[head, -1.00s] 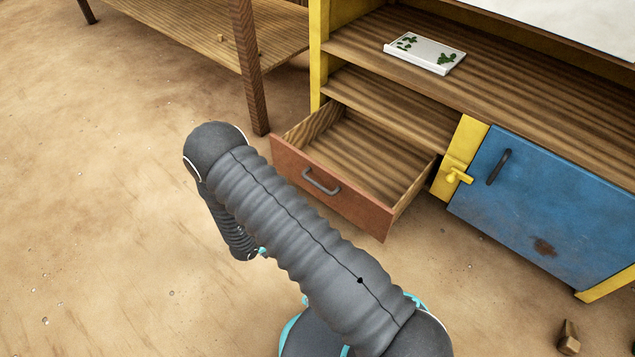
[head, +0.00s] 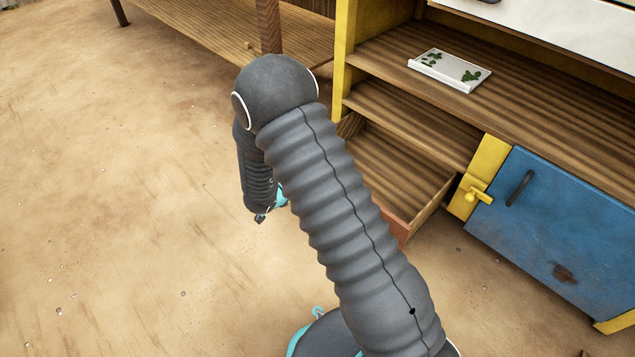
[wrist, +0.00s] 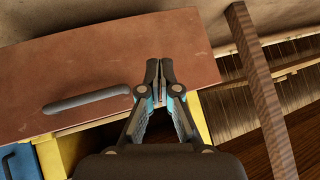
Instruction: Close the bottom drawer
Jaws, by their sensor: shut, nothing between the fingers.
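The bottom drawer (head: 404,178) stands pulled out and empty under the counter in the head view; my arm hides most of its front. In the wrist view its reddish-brown front panel (wrist: 110,65) fills the upper left, with a grey bar handle (wrist: 86,99) on it. My gripper (wrist: 160,66) is shut and empty, its fingertips over the panel near its right end, to the right of the handle. I cannot tell whether they touch it. In the head view my gripper (head: 260,216) hangs low, left of the drawer, partly hidden by my arm.
A blue cabinet door (head: 560,215) with a yellow latch (head: 480,194) is right of the drawer. A white tray with green bits (head: 450,72) lies on the shelf above. A wooden table (head: 215,30) stands behind left. The sandy floor at left is open.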

